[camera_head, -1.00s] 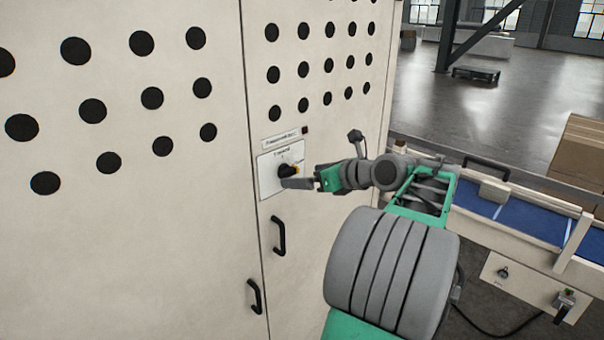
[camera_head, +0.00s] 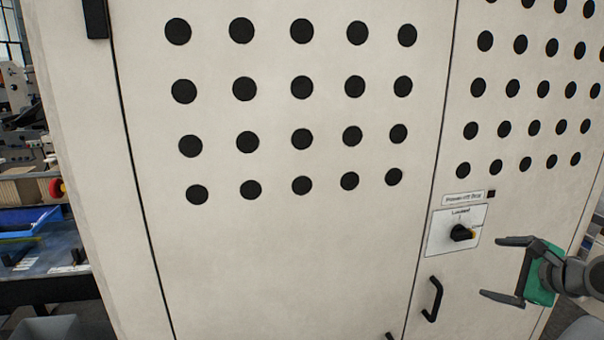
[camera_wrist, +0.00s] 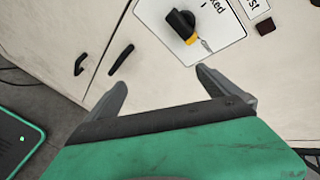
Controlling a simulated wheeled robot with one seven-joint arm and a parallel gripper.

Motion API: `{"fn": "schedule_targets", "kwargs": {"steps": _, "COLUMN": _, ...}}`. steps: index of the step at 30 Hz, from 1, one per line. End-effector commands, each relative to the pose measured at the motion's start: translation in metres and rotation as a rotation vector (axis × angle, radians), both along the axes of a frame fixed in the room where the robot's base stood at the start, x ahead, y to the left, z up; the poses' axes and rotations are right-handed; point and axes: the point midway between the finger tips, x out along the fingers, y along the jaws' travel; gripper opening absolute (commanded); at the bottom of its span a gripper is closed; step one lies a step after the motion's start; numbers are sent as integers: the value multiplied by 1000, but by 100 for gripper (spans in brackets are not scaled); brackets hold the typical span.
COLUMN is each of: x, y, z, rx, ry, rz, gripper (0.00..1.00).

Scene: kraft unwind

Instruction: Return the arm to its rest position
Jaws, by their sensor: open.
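My gripper (camera_head: 500,268) is at the lower right of the head view, open and empty. Its two grey fingers point left toward the cabinet door, below and to the right of a black rotary switch (camera_head: 461,233) on a white label plate (camera_head: 443,244). In the wrist view, my open gripper (camera_wrist: 165,88) shows both fingers spread with nothing between them. The switch (camera_wrist: 181,24), with its yellow mark, lies beyond the fingertips and apart from them. Most of my arm is outside the head view.
The large cream cabinet (camera_head: 290,255) with rows of black round holes fills most of the head view. A black door handle (camera_head: 432,299) sits below the switch plate. A conveyor with a blue tray (camera_head: 30,222) stands at the left. Grey floor shows in the wrist view.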

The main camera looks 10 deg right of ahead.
Motion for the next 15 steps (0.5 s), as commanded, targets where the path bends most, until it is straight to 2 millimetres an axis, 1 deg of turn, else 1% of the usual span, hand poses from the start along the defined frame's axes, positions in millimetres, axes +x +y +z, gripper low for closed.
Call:
{"fn": "schedule_targets", "kwargs": {"steps": 1, "x": -9, "y": -6, "z": -20, "rx": -111, "ry": 55, "rz": 53, "gripper": 100}}
{"fn": "schedule_targets", "kwargs": {"steps": 2, "x": -15, "y": -10, "z": -33, "rx": -185, "ry": 96, "rz": 93, "gripper": 100}}
{"fn": "schedule_targets", "kwargs": {"steps": 3, "x": -25, "y": -15, "z": -52, "rx": -269, "ry": 152, "rz": 146, "gripper": 100}}
{"fn": "schedule_targets", "kwargs": {"steps": 5, "x": -41, "y": -19, "z": -78, "rx": -373, "ry": 232, "rz": 227, "gripper": 100}}
{"fn": "schedule_targets", "kwargs": {"steps": 6, "x": -53, "y": -20, "z": -95, "rx": -427, "ry": 285, "rz": 280, "gripper": 100}}
{"fn": "schedule_targets", "kwargs": {"steps": 8, "x": -70, "y": -19, "z": -116, "rx": -495, "ry": 357, "rz": 360, "gripper": 100}}
{"fn": "schedule_targets", "kwargs": {"steps": 9, "x": -83, "y": -18, "z": -128, "rx": -532, "ry": 403, "rz": 412, "gripper": 100}}
{"fn": "schedule_targets", "kwargs": {"steps": 11, "x": -102, "y": -13, "z": -144, "rx": -576, "ry": 467, "rz": 488, "gripper": 100}}
{"fn": "schedule_targets", "kwargs": {"steps": 12, "x": -114, "y": -8, "z": -154, "rx": -602, "ry": 508, "rz": 544, "gripper": 100}}
{"fn": "schedule_targets", "kwargs": {"steps": 14, "x": -130, "y": 4, "z": -167, "rx": -635, "ry": 567, "rz": 634, "gripper": 100}}
{"fn": "schedule_targets", "kwargs": {"steps": 15, "x": -138, "y": 14, "z": -174, "rx": -656, "ry": 603, "rz": 702, "gripper": 100}}
